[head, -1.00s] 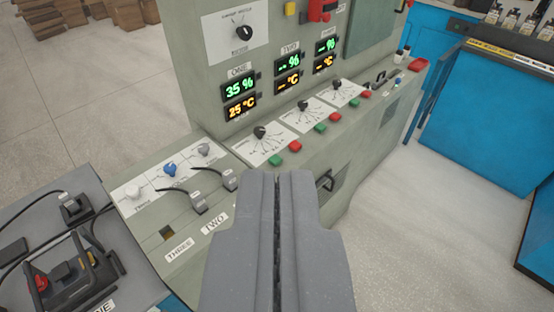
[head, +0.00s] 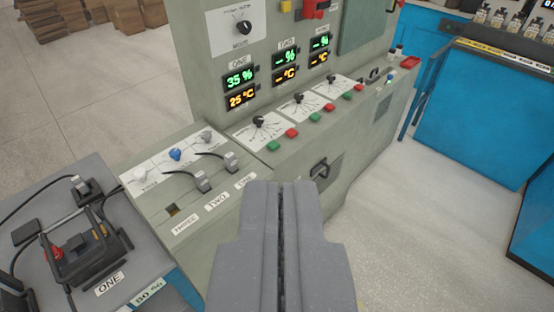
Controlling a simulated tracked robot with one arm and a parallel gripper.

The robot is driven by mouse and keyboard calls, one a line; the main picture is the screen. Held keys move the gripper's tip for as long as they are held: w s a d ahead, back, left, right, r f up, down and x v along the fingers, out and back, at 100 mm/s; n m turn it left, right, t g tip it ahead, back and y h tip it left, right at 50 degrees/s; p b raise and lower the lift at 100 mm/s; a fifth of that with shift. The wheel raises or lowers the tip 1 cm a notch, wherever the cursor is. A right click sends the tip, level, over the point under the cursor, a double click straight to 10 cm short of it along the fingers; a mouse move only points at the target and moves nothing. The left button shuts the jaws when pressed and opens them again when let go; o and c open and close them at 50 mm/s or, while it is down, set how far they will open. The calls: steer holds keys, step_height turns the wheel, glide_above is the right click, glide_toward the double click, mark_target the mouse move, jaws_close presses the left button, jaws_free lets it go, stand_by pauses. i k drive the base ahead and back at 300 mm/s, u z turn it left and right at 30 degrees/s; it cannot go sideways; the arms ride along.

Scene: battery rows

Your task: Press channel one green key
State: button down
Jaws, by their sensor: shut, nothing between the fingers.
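The green key of channel one (head: 273,146) sits on the front ledge of the grey-green console (head: 300,150), below the nearest dial (head: 259,121). A red key (head: 291,132) is just right of it. The display marked ONE (head: 240,79) reads 35 % and 25 °C. My gripper (head: 283,186) is shut and empty, pointing forward. In the picture its tips lie below the green key and do not cover it. They look apart from the console.
More dials and green and red key pairs (head: 320,115) run along the ledge to the right. A handle (head: 320,170) sticks out of the console front. Plugs with cables (head: 200,180) lie at the left. A battery (head: 80,250) stands at the lower left. Floor at the right is clear.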

mark_target(272, 144)
steer(key=k, duration=1.05)
steer(key=u, duration=0.35)
steer(key=i, duration=2.35)
steer(key=z, duration=0.65)
